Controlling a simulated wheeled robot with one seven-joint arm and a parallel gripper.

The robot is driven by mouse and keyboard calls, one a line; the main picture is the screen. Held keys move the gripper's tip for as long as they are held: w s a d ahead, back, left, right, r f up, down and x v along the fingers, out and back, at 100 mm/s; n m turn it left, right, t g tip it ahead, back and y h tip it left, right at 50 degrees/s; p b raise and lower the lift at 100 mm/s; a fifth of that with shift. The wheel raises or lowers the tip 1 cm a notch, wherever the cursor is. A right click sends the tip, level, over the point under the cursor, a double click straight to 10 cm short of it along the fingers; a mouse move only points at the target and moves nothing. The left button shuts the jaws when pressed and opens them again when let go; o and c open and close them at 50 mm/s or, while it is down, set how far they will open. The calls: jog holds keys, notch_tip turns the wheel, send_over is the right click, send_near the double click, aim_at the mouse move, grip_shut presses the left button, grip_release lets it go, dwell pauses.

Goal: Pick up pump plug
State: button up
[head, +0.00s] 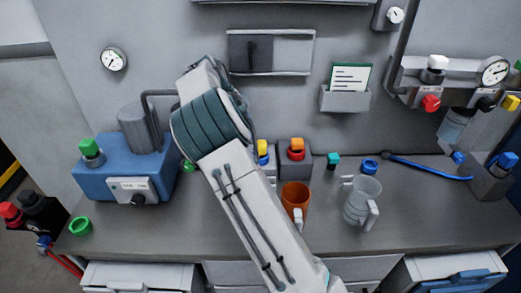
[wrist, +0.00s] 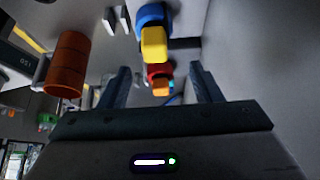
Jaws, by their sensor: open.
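My gripper (wrist: 161,76) shows in the wrist view with its two fingers wide apart and nothing held between them. Beyond the gap stand a blue-and-yellow plug (wrist: 154,43) and a red-and-orange plug (wrist: 159,73), apart from the fingers. In the head view the yellow plug (head: 263,149) and the orange-and-red plug (head: 296,148) stand on grey blocks right of my arm. A green-topped plug (head: 89,148) sits on the blue pump-like unit (head: 100,182) at left. I cannot tell which one is the pump plug. My arm hides the gripper in the head view.
An orange mug (head: 295,198) and a clear jug (head: 362,200) stand on the bench right of my arm. A teal plug (head: 333,160) and a blue ring (head: 370,166) lie behind them. A green ring (head: 80,226) lies front left. The wall is close behind.

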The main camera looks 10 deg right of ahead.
aim_at(260, 142)
jog(key=x, duration=0.2)
jog(key=shift+d+f, duration=0.2)
jog(key=shift+f, duration=0.15)
jog(key=p+x, duration=0.1)
jog(key=x, duration=0.1)
jog(key=s+x, duration=0.1)
jog(key=x, duration=0.1)
jog(key=shift+d+f+p, duration=0.1)
jog(key=shift+d+p, duration=0.15)
jog(key=shift+p, duration=0.15)
jog(key=shift+d+f, duration=0.1)
jog(key=shift+f, duration=0.25)
jog(key=c, duration=1.2)
jog(key=shift+o, duration=0.2)
jog(key=shift+r, duration=0.1)
